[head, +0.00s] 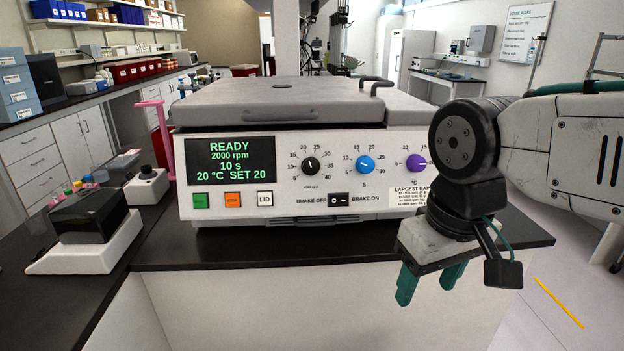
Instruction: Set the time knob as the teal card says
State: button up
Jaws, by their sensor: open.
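The time knob (366,165) is the blue middle knob on the machine's front panel, with an "s" below it and a number scale around it. Its exact pointer angle is too small to read. The display (231,161) reads READY, 2000 rpm, 10 s, 20 °C SET 20. I see no teal card in this view. My gripper (430,280) is open and empty, pointing down with teal fingers. In the picture it is below and right of the time knob, in front of the counter's edge, touching no knob.
A black rpm knob (311,165) and purple °C knob (416,162) flank the time knob. Below are green, orange and LID buttons and a brake switch (338,199). A white label (409,196) is partly behind my arm. A dark-topped device (89,220) stands left.

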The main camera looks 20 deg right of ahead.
aim_at(364, 165)
jog(key=z, duration=1.15)
jog(key=k, duration=0.5)
jog(key=u, duration=1.5)
jog(key=i, duration=0.25)
jog(key=u, duration=0.2)
